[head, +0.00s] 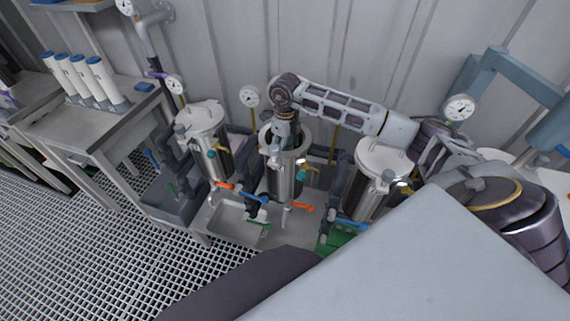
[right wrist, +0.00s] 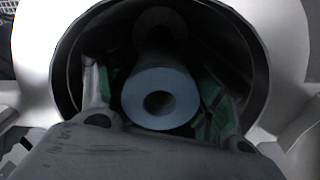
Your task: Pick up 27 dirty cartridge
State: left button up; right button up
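The middle steel vessel (head: 283,183) stands open at the top. My right gripper (head: 287,138) points down into its mouth, and its fingertips are hidden inside in the head view. In the right wrist view, the cartridge (right wrist: 160,97) shows as a grey-blue tube end with a round hole, deep in the dark vessel. The right gripper's fingers (right wrist: 158,100) with green pads stand on either side of it. A gap shows between the left finger and the tube; the right finger is close to it, contact unclear. My left gripper is out of view.
Closed vessels stand left (head: 207,145) and right (head: 375,180) of the middle one. Gauges, pipes and coloured valve handles crowd around them. Several white cartridges with blue ends (head: 103,82) stand on the left table (head: 75,127).

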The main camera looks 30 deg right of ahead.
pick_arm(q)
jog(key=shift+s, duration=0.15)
pick_arm(e)
jog(key=c, duration=1.2)
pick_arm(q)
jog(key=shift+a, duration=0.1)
pick_arm(e)
jog(key=shift+o, duration=0.2)
jog(key=shift+r, duration=0.15)
